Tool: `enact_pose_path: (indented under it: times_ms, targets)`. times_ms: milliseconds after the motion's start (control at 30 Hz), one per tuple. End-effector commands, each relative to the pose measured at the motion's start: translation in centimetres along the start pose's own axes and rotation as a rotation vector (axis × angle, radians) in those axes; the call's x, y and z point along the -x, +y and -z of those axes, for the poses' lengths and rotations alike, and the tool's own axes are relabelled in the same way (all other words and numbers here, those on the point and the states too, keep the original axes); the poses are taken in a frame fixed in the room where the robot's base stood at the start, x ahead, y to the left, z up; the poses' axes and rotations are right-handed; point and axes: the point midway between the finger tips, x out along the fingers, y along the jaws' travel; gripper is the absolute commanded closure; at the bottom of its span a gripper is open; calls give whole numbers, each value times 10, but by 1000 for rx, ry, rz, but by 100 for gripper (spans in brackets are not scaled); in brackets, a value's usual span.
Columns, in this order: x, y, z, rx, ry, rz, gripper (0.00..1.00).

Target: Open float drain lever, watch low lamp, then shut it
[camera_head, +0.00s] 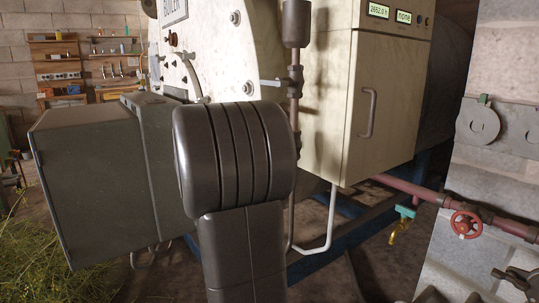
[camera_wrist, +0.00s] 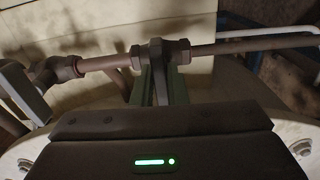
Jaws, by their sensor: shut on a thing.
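A drain valve (camera_wrist: 160,52) sits on a brown pipe in the wrist view. Its dark lever (camera_wrist: 160,86) points toward me, roughly square to the pipe in this view. My gripper (camera_wrist: 159,78) is shut on the lever, with a greenish finger on either side of it. In the head view my thick dark arm covers the gripper, the lever and the valve. A small orange-red round fitting (camera_head: 173,39) is on the boiler front (camera_head: 208,50). I cannot tell whether it is the low lamp or whether it is lit.
A cream cabinet (camera_head: 350,120) with small green displays (camera_head: 378,11) stands right of the pipe (camera_head: 295,100). A red handwheel (camera_head: 465,223) and a brass tap (camera_head: 399,230) are at lower right. A grey-green box (camera_head: 95,180) stands left of my arm.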

Motion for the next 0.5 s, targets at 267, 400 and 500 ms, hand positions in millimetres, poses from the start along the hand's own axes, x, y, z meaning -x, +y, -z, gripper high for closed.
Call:
enact_pose_path:
  times_ms: [267,400,500]
  targets:
    - [0,-2,0,1,-1,2,68]
    - [0,-1,0,1,0,1,66]
    - [0,-1,0,1,0,1,66]
